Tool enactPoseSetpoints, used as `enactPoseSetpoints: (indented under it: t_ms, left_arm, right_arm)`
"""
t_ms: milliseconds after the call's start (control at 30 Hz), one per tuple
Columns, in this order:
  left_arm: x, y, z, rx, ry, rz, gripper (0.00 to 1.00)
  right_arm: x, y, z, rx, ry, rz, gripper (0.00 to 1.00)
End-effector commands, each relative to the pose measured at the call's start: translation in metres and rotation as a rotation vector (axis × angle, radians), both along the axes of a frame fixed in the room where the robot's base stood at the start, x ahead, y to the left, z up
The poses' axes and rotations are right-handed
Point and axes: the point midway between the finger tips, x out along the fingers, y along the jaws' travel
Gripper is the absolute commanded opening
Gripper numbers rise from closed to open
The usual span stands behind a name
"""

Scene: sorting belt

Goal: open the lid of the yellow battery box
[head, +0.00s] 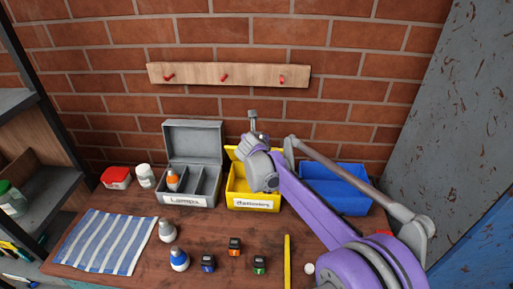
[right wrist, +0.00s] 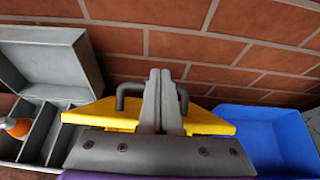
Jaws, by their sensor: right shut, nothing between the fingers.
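The yellow battery box (head: 253,204), labelled "Batteries", stands at the back of the workbench between a grey box and a blue bin. Its lid (head: 232,152) is raised at the rear and the yellow inside shows at the left; my right arm hides much of the rest. In the right wrist view the yellow lid (right wrist: 100,113) and its dark handle (right wrist: 130,90) lie behind my fingers. My right gripper (head: 252,118) is shut and empty, above the box by the lid; it also shows in the right wrist view (right wrist: 161,80). I cannot tell if it touches the lid. My left gripper is out of view.
The open grey box (head: 187,199), labelled "Lamps", holds an orange-topped bulb (head: 172,180). The blue bin (head: 345,200) stands right of the yellow box. A brick wall rises behind.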

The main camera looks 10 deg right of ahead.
Motion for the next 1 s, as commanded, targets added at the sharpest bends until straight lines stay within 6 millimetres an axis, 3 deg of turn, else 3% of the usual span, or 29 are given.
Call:
enactPoseSetpoints:
  t_ms: [167, 1000]
  left_arm:
    - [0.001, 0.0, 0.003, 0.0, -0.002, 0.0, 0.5]
    - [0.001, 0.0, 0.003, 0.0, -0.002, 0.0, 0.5]
  right_arm:
    - [0.022, -0.006, 0.006, 0.001, -0.001, 0.0, 0.0]
    - [0.021, -0.006, 0.005, 0.0, 0.0, 0.001, 0.0]
